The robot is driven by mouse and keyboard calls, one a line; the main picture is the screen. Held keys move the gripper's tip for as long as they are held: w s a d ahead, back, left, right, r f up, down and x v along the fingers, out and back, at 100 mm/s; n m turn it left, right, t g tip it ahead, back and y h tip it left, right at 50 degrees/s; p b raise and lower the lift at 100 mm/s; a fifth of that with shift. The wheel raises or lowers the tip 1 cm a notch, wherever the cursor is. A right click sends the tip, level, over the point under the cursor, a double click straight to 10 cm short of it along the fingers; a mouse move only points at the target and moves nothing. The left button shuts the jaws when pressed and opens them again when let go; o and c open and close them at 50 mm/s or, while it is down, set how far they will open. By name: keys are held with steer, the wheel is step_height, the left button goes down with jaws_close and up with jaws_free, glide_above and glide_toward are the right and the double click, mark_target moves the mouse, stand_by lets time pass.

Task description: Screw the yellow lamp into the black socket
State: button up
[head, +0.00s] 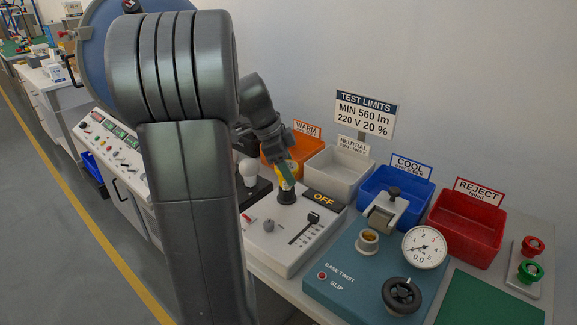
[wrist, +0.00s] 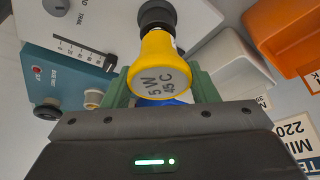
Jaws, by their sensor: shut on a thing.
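The yellow lamp (wrist: 160,68) is in my gripper (wrist: 160,92), between its green fingers, its printed round end facing the wrist camera. Its narrow neck meets the black socket (wrist: 157,14); how deep the base sits inside cannot be told. In the head view the black socket (head: 287,196) stands upright on the white console. The yellow lamp (head: 283,181) shows just above it, partly hidden by my gripper (head: 288,171), which reaches down from above. Lamp and socket look roughly in line.
The white console (head: 275,245) has an "OFF" display (head: 324,199), a knob and a slider. A white bulb (head: 248,173) stands just left of the socket. Orange (head: 280,150), white (head: 338,174), blue (head: 392,200) and red (head: 466,229) bins line the back. A teal tester (head: 345,275) with a gauge is at right.

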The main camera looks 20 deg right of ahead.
steer(key=m+g+p, duration=0.1)
steer(key=m, duration=0.1)
steer(key=m+y, duration=0.1)
steer(key=m, duration=0.2)
steer(key=shift+r+g+p, duration=0.1)
steer(key=shift+g+p, duration=0.3)
steer(key=shift+s+a+m+y, duration=0.1)
steer(key=shift+m+y, duration=0.4)
steer(key=shift+m, duration=0.6)
steer(key=o, duration=0.9)
steer(key=shift+c, duration=0.2)
steer(key=shift+g, duration=0.3)
